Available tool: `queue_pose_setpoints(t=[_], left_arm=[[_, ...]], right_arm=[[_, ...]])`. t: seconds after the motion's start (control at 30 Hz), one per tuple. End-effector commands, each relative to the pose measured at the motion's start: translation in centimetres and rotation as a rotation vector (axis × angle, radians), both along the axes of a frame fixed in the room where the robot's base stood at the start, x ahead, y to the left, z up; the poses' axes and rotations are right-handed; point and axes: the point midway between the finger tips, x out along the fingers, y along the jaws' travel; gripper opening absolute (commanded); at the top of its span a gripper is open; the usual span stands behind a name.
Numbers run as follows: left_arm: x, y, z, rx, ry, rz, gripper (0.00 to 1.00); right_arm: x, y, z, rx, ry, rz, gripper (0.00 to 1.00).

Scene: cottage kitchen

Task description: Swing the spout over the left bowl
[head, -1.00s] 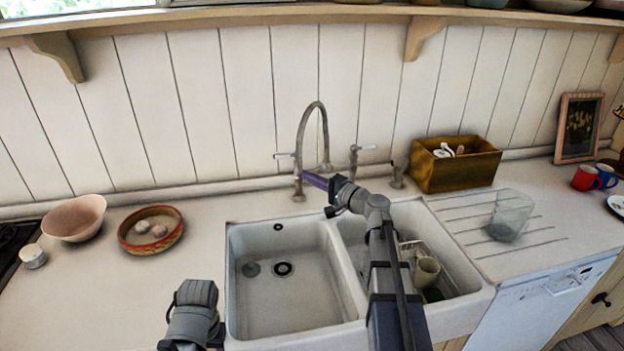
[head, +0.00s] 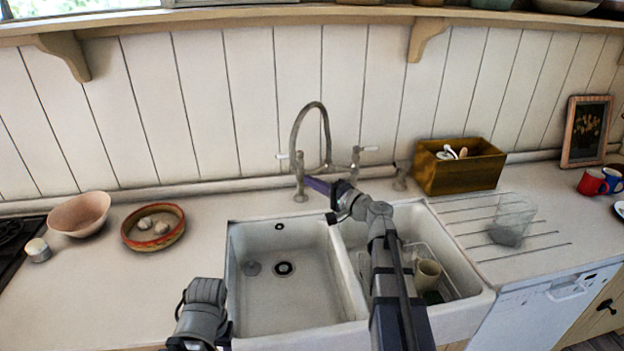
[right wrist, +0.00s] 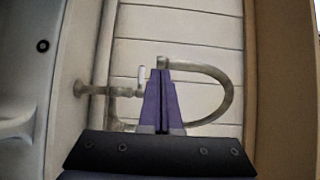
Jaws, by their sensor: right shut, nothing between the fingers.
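The curved metal spout (head: 296,128) of the tap arches up from the bridge behind the double sink, with its free end on the left side.
On the right are a wooden box (head: 458,178), a clear glass (head: 511,222) and mugs (head: 591,182). A shelf runs above the wall boards.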

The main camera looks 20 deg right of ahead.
Motion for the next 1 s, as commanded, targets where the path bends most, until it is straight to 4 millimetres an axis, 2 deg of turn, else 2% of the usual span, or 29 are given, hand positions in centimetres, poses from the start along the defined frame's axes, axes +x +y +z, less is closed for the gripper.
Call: queue_pose_setpoints(t=[0.03,0.3,0.5,0.7,1.0], left_arm=[[0.0,0.0,0.0,0.000,0.000,0.000,0.50],[0.0,0.0,0.0,0.000,0.000,0.000,0.50],[0.0,0.0,0.0,0.000,0.000,0.000,0.50],[0.0,0.0,0.0,0.000,0.000,0.000,0.50],[0.0,0.0,0.0,0.000,0.000,0.000,0.50]], right_arm=[[-1.1,-0.3,0.0,0.000,0.000,-0.002,0.00],[-5.5,-2.1,0.0,0.000,0.000,-0.002,0.00],[-8.1,-3.3,0.0,0.000,0.000,-0.002,0.00],[-9.1,-3.8,0.0,0.000,0.000,0.000,0.00],[-9.2,-3.8,0.0,0.000,0.000,0.001,0.00]])
